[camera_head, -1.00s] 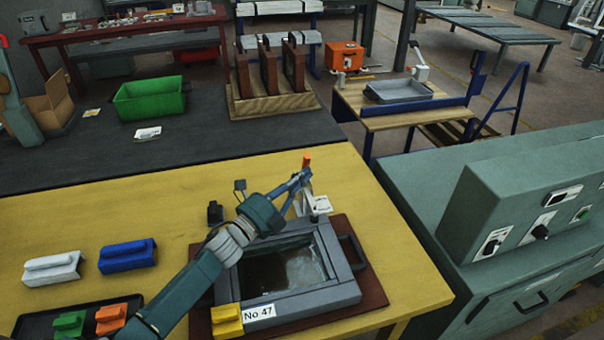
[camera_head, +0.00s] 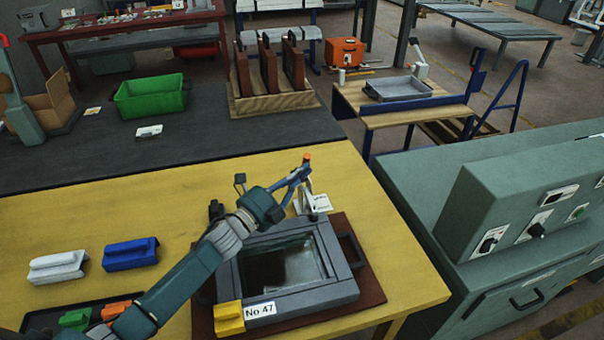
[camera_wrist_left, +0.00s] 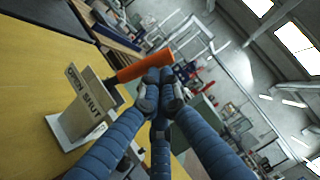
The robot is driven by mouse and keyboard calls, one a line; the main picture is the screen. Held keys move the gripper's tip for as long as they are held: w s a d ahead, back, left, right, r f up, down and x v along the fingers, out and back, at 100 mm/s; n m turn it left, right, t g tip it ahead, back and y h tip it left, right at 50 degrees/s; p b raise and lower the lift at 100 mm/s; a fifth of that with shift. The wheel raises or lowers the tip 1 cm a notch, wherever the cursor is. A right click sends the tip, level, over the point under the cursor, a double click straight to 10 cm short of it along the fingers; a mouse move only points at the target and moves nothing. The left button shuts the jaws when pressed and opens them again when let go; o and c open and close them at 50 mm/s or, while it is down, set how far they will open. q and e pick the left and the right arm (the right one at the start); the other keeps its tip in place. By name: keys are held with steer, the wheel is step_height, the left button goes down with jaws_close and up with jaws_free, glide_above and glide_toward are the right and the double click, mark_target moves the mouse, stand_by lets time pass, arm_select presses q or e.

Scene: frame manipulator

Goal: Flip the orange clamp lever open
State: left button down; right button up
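The orange clamp lever (camera_head: 306,158) stands at the far edge of the grey frame (camera_head: 345,283), with its orange end pointing up in the head view. The wrist view shows the orange lever (camera_wrist_left: 143,67) beside a plate (camera_wrist_left: 88,108) marked OPEN and SHUT. My left gripper (camera_head: 301,174) is at the lever, just below its orange end. In the wrist view its blue fingers come together and the fingertips (camera_wrist_left: 161,88) overlap the lever's lower edge. The lever does not visibly pass between them; contact is unclear. My right gripper is not in view.
The frame lies on a brown board (camera_head: 375,291) on the yellow table (camera_head: 400,250). A yellow block (camera_head: 229,318) sits at its near left corner. White (camera_head: 57,267) and blue (camera_head: 131,254) blocks stand to the left. A green cabinet (camera_head: 505,270) is at the right.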

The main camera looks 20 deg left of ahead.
arm_select(q)
steer(key=shift+w+a+r+n+g+y+p, duration=0.45)
steer(key=shift+w+r+n+p, duration=0.3)
steer(key=shift+p, duration=0.5)
steer(key=w+a+n+g+p, duration=0.1)
steer(key=w+a+n, duration=0.1)
steer(key=w+a, duration=0.3)
steer(key=shift+w+f, duration=0.35)
steer(key=shift+w, duration=0.95)
steer(key=shift+a+n+g, duration=0.1)
steer(key=shift+n+g, duration=0.15)
